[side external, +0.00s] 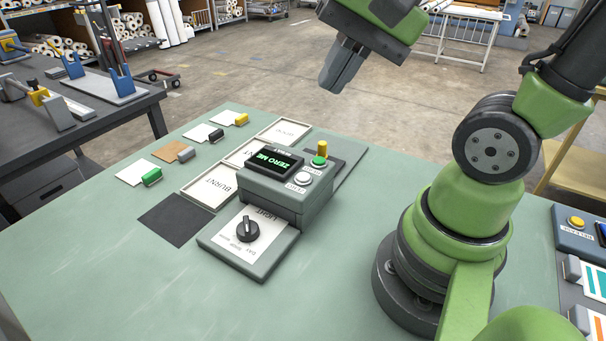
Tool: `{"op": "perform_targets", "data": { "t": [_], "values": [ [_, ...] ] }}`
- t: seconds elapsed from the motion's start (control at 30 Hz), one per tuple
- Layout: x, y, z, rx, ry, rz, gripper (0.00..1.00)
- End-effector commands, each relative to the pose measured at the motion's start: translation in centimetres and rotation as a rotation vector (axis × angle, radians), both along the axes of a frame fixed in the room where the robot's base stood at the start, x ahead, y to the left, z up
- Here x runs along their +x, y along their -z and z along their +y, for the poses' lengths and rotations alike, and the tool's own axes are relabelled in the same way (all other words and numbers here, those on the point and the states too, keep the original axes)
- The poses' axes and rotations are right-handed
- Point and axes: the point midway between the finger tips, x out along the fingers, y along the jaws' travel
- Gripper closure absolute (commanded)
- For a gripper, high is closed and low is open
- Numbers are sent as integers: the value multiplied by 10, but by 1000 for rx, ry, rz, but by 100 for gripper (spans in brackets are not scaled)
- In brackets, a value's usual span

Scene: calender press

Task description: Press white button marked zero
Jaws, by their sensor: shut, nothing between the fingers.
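The white button (304,178) sits on the sloped top of a grey control box (275,205) in the middle of the green table. A label lies beside it, too small to read surely. A green button (319,161) sits behind it on the same face. A dark display (273,163) to the left shows green text that seems to read "ZERO ME". My gripper (330,88) is shut and empty. It hangs in the air above and behind the box, apart from the buttons.
A black knob (247,229) stands on the box's front plate. A yellow-topped post (322,148) rises behind the green button. White trays (212,187) and small clips on cards lie left. A blue-grey panel with a yellow button (576,222) is at right. The table front is clear.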

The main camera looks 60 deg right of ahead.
Motion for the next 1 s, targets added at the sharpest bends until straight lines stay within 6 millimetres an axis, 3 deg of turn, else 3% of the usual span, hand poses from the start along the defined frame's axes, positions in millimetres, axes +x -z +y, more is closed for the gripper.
{"op": "perform_targets", "data": {
  "t": [0.3, 0.5, 0.7, 1.0],
  "values": [
    [46, 42, -24, 499, 746, 473, 100],
    [68, 69, -45, 765, 1151, 722, 100],
    [79, 85, -58, 913, 1374, 862, 100],
    [81, 88, -61, 948, 1422, 894, 100]
  ]
}}
